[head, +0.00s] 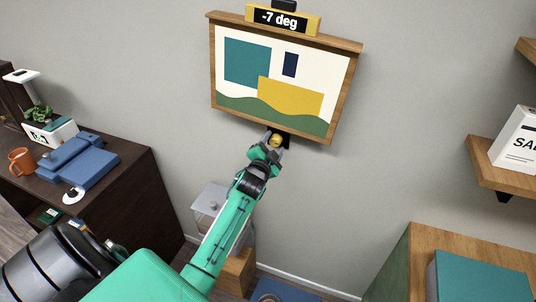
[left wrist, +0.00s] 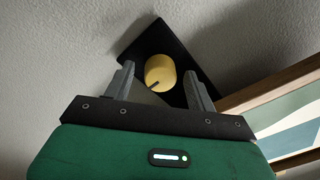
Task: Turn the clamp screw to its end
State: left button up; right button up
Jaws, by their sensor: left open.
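The clamp screw is a yellow knob with a dark mark on its face; it shows in the left wrist view (left wrist: 160,72) and in the head view (head: 277,140). It sits on a dark plate (left wrist: 157,38) on the wall, below the picture frame's lower edge. My left gripper (head: 267,146) is open, and its two grey fingers stand on either side of the knob in the left wrist view (left wrist: 160,82). Gaps show between fingers and knob. The framed picture (head: 283,78) hangs tilted, and a yellow level on top (head: 282,19) reads -7 deg. My right gripper is not in view.
A dark cabinet (head: 125,185) with a mug, a plant and blue items stands at the left. A wooden shelf (head: 503,183) with a white box is at the right, above a wooden cabinet (head: 420,245). A small stand (head: 210,205) is below the picture.

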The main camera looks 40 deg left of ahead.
pick_arm(q)
jog(key=b+v, duration=0.3)
jog(key=v, duration=1)
jog(key=shift+s, duration=0.25)
jog(key=shift+d, duration=0.15)
jog(key=w+a+m+p, duration=0.1)
jog(key=w+m+p, duration=0.2)
jog(key=m, duration=0.3)
jog(key=w+a+m+p, duration=0.1)
jog(key=w+m+p, duration=0.1)
jog(key=w+m, duration=0.4)
jog(key=w+a+m+p, duration=0.1)
jog(key=w+m+p, duration=0.2)
jog(key=m, duration=0.5)
jog(key=shift+w+a+r+y+p, duration=0.15)
jog(key=shift+w+y+p, duration=0.15)
jog(key=shift+w, duration=0.6)
jog(key=shift+c, duration=0.3)
